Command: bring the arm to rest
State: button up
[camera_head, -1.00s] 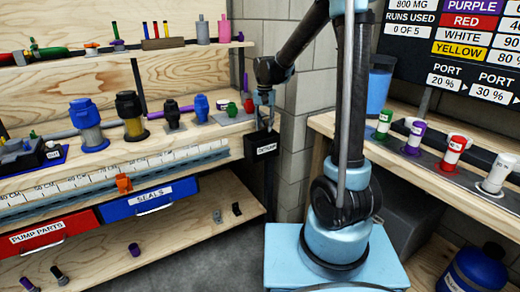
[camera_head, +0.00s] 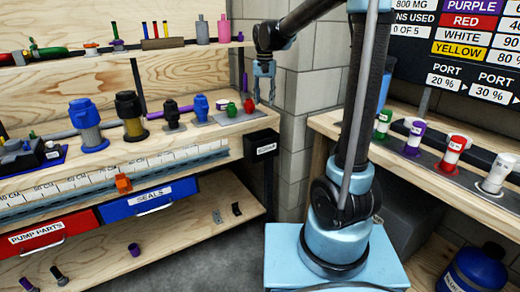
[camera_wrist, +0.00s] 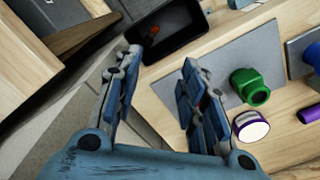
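My gripper (camera_head: 264,82) hangs in the air over the right end of the wooden workbench shelf (camera_head: 190,138), with its fingers pointing down. In the wrist view my gripper (camera_wrist: 150,95) has its two fingers spread apart with nothing between them. Below and beyond the fingertips is a black open-topped bin (camera_wrist: 172,28) with a small orange-red piece (camera_wrist: 153,32) inside. The same black bin (camera_head: 262,143) stands at the shelf's right end in the head view, apart from my gripper.
A green fitting (camera_wrist: 250,87) and a round purple-rimmed part (camera_wrist: 250,126) stand near my right finger. Blue (camera_head: 88,125) and black-yellow filters (camera_head: 131,115) line the shelf. Colored cups (camera_head: 414,138) stand on the right bench. A grey block wall (camera_head: 310,100) is behind.

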jog(key=s+d+f+n+t, duration=0.1)
jog(key=s+d+f, duration=0.2)
jog(key=s+d, duration=1.3)
jog(key=s+d+f, duration=0.2)
jog(key=s+f, duration=0.4)
jog(key=s, duration=0.2)
jog(key=s+d+f+n+t, duration=0.1)
jog(key=s+d+f, duration=0.2)
jog(key=s+f, duration=0.3)
jog(key=shift+s+d, duration=0.3)
jog(key=shift+s, duration=0.6)
jog(key=shift+w+f, duration=0.15)
jog(key=shift+w, duration=0.3)
